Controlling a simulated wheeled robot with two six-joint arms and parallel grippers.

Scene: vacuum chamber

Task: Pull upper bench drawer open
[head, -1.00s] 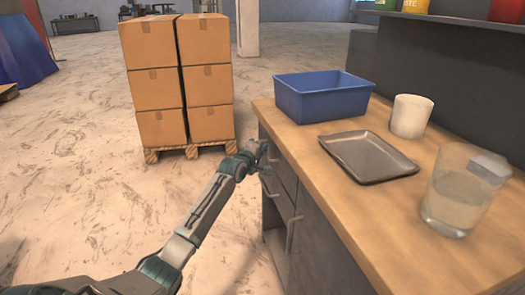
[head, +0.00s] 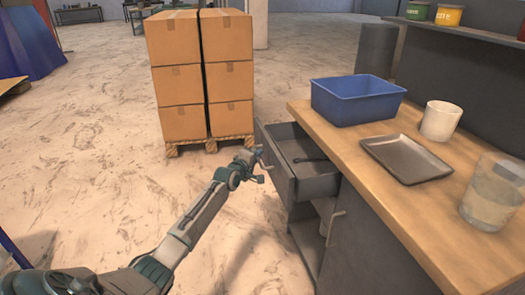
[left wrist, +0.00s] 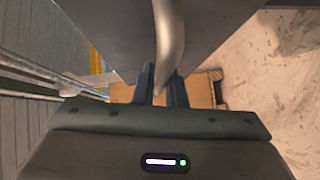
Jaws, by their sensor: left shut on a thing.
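The upper bench drawer (head: 318,184) is pulled out from the grey bench, and its inside shows in the head view. A thin dark object (head: 310,159) lies in it. My left gripper (head: 262,167) is at the drawer's front, shut on its handle. In the left wrist view, the curved metal handle (left wrist: 169,38) runs down between the two dark fingers of the left gripper (left wrist: 163,84), in front of the grey drawer front (left wrist: 105,25). My right gripper is not in view.
The wooden bench top (head: 385,205) holds a blue bin (head: 350,105), a grey tray (head: 405,160), a white cup (head: 440,121) and a glass (head: 490,192). Stacked cartons (head: 180,75) stand on a pallet (head: 210,146) behind the drawer.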

